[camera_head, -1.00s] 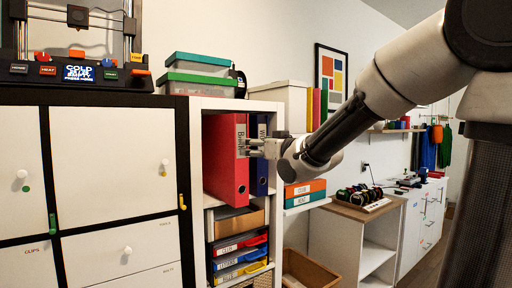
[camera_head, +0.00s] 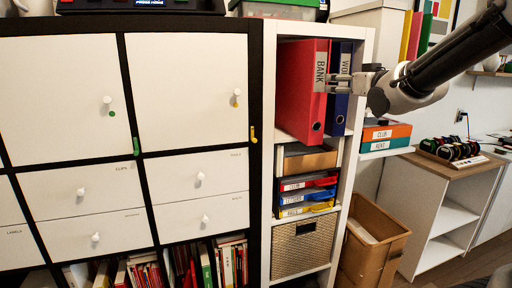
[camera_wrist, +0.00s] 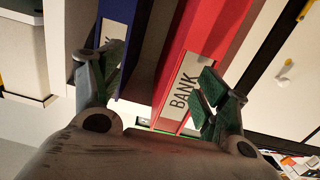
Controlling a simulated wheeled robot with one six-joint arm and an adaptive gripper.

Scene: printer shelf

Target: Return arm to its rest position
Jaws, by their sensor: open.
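The red binder (camera_head: 301,95) labelled BANK stands upright in the top opening of the white shelf, left of a blue binder (camera_head: 337,110). My gripper (camera_head: 336,83) is in front of their spines, at about the height of the labels. In the wrist view my gripper (camera_wrist: 155,82) has its fingers apart with nothing clamped between them. One finger overlaps the BANK label on the red binder (camera_wrist: 186,60); the other is in front of the blue binder (camera_wrist: 143,45). Whether a finger touches a spine cannot be told. My arm reaches in from the right.
The white shelf (camera_head: 368,60) also holds coloured trays (camera_head: 307,197) and a wicker basket (camera_head: 303,247). A cabinet (camera_head: 190,90) with doors and drawers stands left. Right are orange and teal boxes (camera_head: 386,134), a brown bin (camera_head: 372,250) and a low unit with spools (camera_head: 450,148).

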